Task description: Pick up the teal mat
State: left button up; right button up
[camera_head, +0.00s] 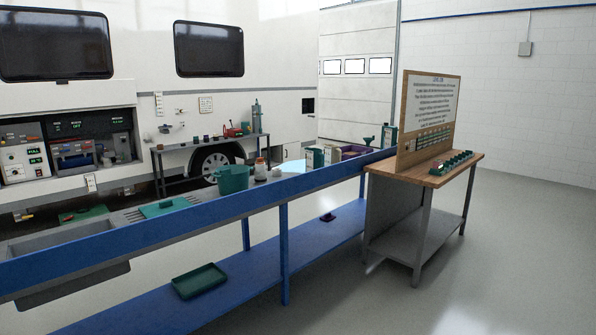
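A flat teal piece (160,208), which looks like the teal mat, lies on a slatted section of the long blue bench (215,211), left of a teal bucket (233,179). A small dark item shows on or at its far edge. Another flat green piece (92,212) lies farther left behind the bench, with a small reddish item on it; I cannot tell whether it is a mat. Neither of my grippers is in view.
A sink basin (60,237) is left of the teal piece. Bottles and containers stand along the bench to the right. A green tray (199,281) lies on the lower shelf. A wooden table (430,172) with a sign board stands right. The floor (520,260) at right is clear.

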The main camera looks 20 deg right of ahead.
aim_at(168, 206)
jog(key=u, duration=0.35)
jog(key=i+l+u, duration=0.5)
jog(key=l, duration=0.15)
jog(key=l+u, duration=0.2)
jog(key=l, duration=0.15)
jog(key=i+l+u, duration=0.25)
jog(key=l, duration=0.15)
jog(key=k, duration=0.1)
